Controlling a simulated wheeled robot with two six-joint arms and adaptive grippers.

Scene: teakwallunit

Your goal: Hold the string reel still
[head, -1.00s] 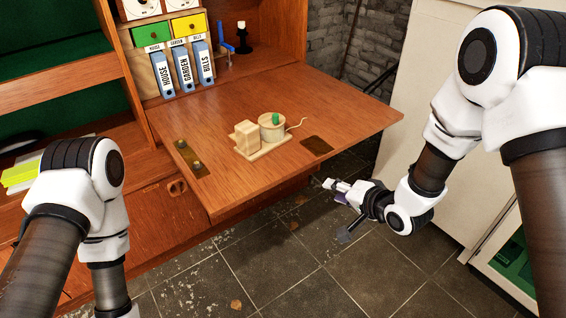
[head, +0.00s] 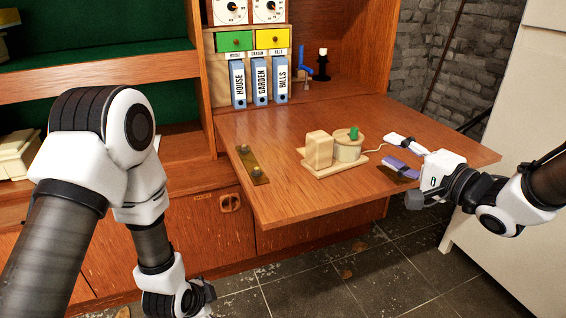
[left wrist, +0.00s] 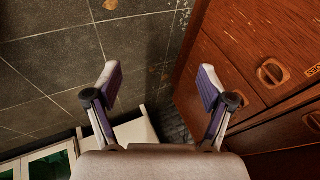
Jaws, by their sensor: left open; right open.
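The string reel (head: 347,149) is a pale wooden drum with a green peg on top. It stands upright on a small wooden base (head: 326,170) beside a pale wooden block (head: 318,150), on the fold-down desk flap. String trails from its right side. My right gripper (head: 402,153) is open and empty, just right of the reel, with its fingers pointing towards it; a gap shows between them and the reel. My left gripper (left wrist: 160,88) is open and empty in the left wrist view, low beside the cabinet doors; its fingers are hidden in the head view.
The desk flap (head: 285,200) is clear in front of the reel. Behind stand blue binders (head: 260,82), green and yellow drawers (head: 234,41) and a candlestick (head: 322,65). A brass hinge plate (head: 253,167) lies on the left of the flap.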

